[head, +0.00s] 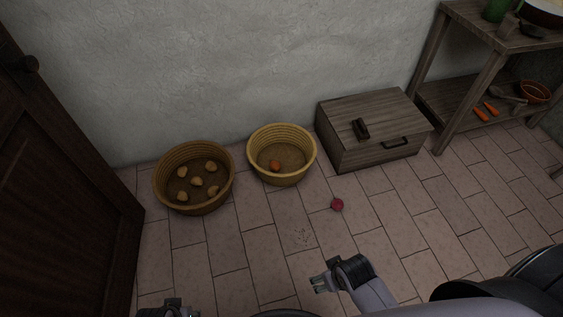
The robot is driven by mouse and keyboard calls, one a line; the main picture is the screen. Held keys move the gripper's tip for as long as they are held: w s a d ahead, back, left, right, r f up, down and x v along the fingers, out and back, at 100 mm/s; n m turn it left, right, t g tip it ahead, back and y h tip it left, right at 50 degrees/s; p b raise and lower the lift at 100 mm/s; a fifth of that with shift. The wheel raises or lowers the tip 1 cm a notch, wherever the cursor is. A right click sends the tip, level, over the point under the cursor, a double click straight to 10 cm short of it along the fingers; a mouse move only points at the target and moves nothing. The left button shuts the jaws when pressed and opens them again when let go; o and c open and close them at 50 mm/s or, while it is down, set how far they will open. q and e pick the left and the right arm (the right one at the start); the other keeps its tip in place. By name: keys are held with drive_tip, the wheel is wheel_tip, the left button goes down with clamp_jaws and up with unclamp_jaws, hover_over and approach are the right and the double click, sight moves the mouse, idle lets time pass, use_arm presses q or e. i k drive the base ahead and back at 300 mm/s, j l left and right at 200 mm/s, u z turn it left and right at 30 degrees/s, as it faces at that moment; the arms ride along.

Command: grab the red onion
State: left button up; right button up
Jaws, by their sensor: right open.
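The red onion (337,204) is a small round dark-red thing lying on the tiled floor, in front of the wooden chest and right of the baskets. My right gripper (318,284) is in the lower middle of the head view, open and empty, nearer to me than the onion and apart from it. My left gripper (175,308) shows only in part at the bottom edge; its fingers are too cut off to judge.
A brown basket (160,187) holds several yellowish pieces. A lighter basket (254,148) holds an orange-brown one. A wooden chest (345,150) stands against the wall. A shelf (440,100) is at right, a dark door (60,190) at left. Floor around the onion is clear.

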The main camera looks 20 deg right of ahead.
sight(337, 204)
drive_tip(key=z, duration=1.1)
drive_tip(key=i+l+u, duration=0.5)
drive_tip(key=i+j, duration=0.05)
drive_tip(key=i, duration=0.05)
